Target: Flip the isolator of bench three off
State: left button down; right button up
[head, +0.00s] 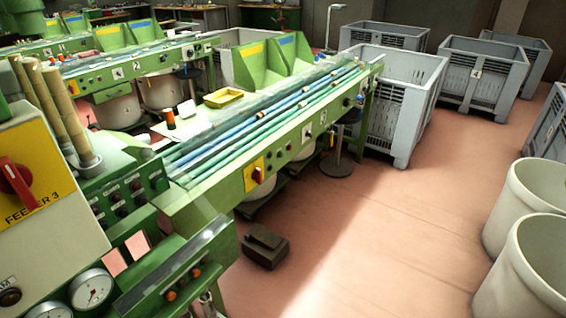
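Bench three (225,188) is a long green bench in the middle, with a numbered plate (308,133) on its front that seems to read 3. A red rotary switch on a yellow plate, which looks like the isolator (257,174), sits on its front near the close end. Its knob looks about upright, but its markings are too small to read. A larger red rotary switch (17,183) sits on a yellow plate marked FEEDER 3, on a cream cabinet at the left edge. Neither of my grippers is in view.
A dark block-like object (264,246) lies on the floor before the bench. A stool (336,165) stands under its far end. Grey crates (395,105) stand behind, and white tubs (525,270) at the right. The reddish floor (400,225) between is clear.

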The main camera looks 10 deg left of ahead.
aim_at(256, 175)
jog(key=i+l, duration=0.2)
jog(key=i, duration=0.15)
jog(key=i+l+z, duration=0.1)
jog(key=i+l, duration=0.3)
jog(key=i, duration=0.3)
